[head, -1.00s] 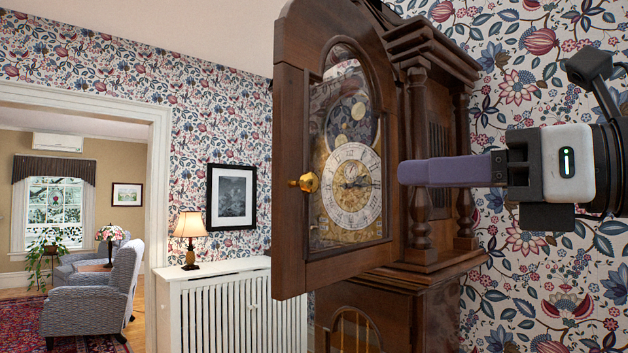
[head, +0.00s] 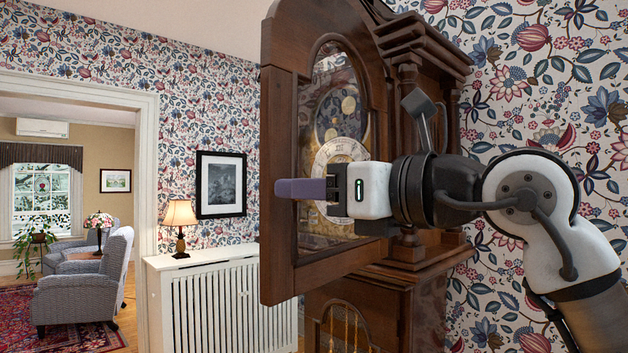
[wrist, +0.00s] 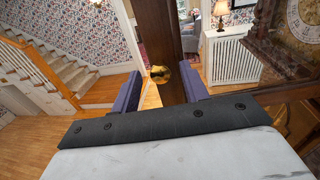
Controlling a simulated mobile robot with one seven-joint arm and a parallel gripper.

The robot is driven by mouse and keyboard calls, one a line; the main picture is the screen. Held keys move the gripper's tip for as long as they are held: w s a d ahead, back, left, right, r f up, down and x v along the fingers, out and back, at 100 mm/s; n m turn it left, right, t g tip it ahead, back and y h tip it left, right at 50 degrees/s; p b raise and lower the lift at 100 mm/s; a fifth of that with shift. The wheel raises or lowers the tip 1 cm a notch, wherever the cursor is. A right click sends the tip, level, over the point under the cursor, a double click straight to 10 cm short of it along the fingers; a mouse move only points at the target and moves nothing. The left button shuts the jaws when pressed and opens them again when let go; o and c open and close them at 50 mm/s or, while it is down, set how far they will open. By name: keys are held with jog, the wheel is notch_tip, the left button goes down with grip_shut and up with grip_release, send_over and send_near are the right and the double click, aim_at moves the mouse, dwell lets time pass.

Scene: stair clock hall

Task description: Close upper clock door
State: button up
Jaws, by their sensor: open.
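The upper clock door (head: 277,190) stands open, swung out from the tall dark clock case (head: 430,110). My gripper (head: 298,188) is in front of the door's left stile in the head view, its purple fingers covering the brass knob. The wrist view shows the brass knob (wrist: 160,74) on the dark door stile (wrist: 160,30), between my open fingers (wrist: 160,90). The fingers are apart and do not visibly touch the knob. The clock dial (head: 340,153) is partly hidden behind my gripper. I cannot tell the exact depth between fingertips and knob.
A white radiator cover (head: 222,300) with a lamp (head: 180,225) stands left of the clock. A doorway opens further left to a room with an armchair (head: 85,285). The wrist view shows a staircase (wrist: 35,70) at left and open wooden floor.

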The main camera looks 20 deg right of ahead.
grip_shut()
dwell(0.3)
jog(key=shift+w+a, duration=0.15)
jog(key=shift+w, duration=0.1)
